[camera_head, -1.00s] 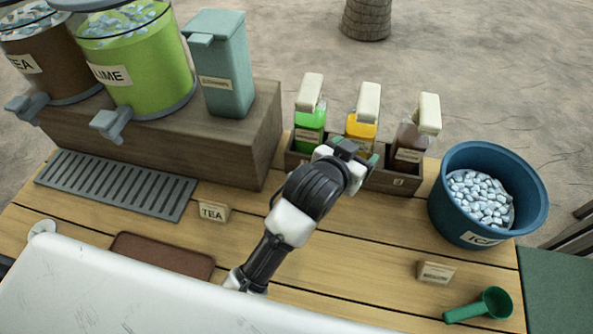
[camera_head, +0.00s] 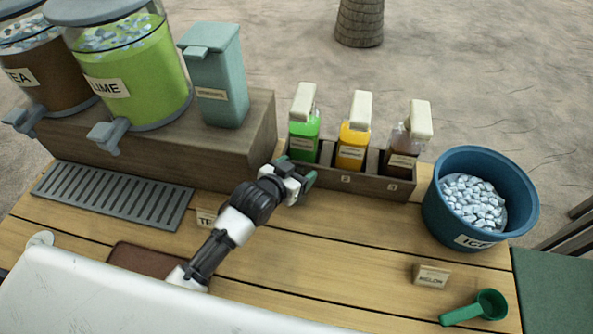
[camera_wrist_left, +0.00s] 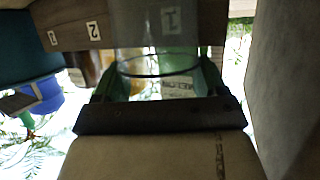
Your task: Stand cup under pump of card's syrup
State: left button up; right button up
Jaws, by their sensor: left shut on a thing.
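My left gripper (camera_head: 302,183) is in front of the left end of the syrup rack (camera_head: 330,174). In the left wrist view its fingers (camera_wrist_left: 158,85) are shut on a clear cup (camera_wrist_left: 160,66), whose rim shows between them; I cannot make the cup out in the head view. The rack holds a green syrup bottle (camera_head: 304,140), an orange one (camera_head: 352,147) and a dark one (camera_head: 404,151), each with a cream pump head. A small card (camera_head: 431,276) at the front right appears to read MELON. The green bottle's label (camera_wrist_left: 177,88) is blurred. My right gripper is out of view.
A blue ice bucket (camera_head: 456,225) stands right of the rack, with a green scoop (camera_head: 487,304) in front. A TEA card (camera_head: 206,217), drip grate (camera_head: 112,196) and drink dispensers (camera_head: 135,75) are at left. The planks between rack and MELON card are clear.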

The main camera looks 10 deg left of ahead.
pick_arm(q)
jog(key=shift+f, duration=0.25)
jog(key=shift+f, duration=0.15)
jog(key=o, duration=1.1)
jog(key=v, duration=1.2)
